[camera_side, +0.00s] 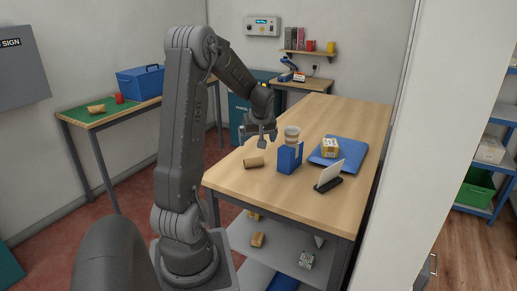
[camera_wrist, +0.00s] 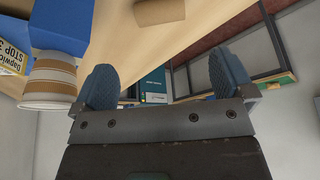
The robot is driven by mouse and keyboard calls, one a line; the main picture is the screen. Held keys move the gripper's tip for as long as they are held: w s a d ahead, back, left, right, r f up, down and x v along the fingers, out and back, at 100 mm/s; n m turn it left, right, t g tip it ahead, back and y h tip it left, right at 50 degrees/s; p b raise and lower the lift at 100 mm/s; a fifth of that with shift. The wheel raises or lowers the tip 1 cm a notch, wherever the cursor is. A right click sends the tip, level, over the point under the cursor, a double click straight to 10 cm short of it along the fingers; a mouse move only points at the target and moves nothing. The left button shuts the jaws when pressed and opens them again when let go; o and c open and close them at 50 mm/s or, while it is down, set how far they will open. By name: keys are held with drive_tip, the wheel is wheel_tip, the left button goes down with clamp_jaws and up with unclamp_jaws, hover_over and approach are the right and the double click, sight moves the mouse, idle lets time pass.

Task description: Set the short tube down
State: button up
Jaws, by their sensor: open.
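The short tube (camera_side: 254,162), a tan cardboard cylinder, lies on its side on the wooden counter (camera_side: 323,197), left of the blue holder. It also shows at the top of the wrist view (camera_wrist: 159,11). My gripper (camera_side: 267,138) is open and empty, a little above and behind the short tube, apart from it. In the wrist view, its two dark fingertips (camera_wrist: 163,84) stand wide apart with nothing between them.
A blue holder (camera_side: 288,160) stands right of the tube, with a banded paper cup (camera_side: 292,134) at it. A blue tray (camera_side: 352,152) carries a yellow-labelled box (camera_side: 330,147). A white card (camera_side: 329,174) stands in a black base. The counter's front left is clear.

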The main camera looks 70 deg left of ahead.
drive_tip(key=w+d+r+m+t, duration=0.1)
drive_tip(key=d+r+m, duration=0.2)
drive_tip(key=d, duration=0.5)
drive_tip(key=w+d+r+m+t+h, duration=0.1)
drive_tip(key=w+d+r+m, duration=0.15)
drive_tip(key=d, duration=0.55)
drive_tip(key=w+d+r+m+t, duration=0.1)
drive_tip(key=d+r+m+t, duration=0.2)
drive_tip(key=d, duration=0.5)
drive_tip(key=s+d+m+h, duration=0.1)
drive_tip(key=s+d+m, duration=0.3)
drive_tip(key=d, duration=0.4)
drive_tip(key=s+d+r+m+h, duration=0.1)
drive_tip(key=s+d+m+h, duration=0.1)
drive_tip(key=s+d+m, duration=0.3)
drive_tip(key=d, duration=0.3)
drive_tip(key=shift+s+r+t, duration=0.2)
drive_tip(key=shift+t, duration=0.1)
drive_tip(key=shift+m, duration=0.25)
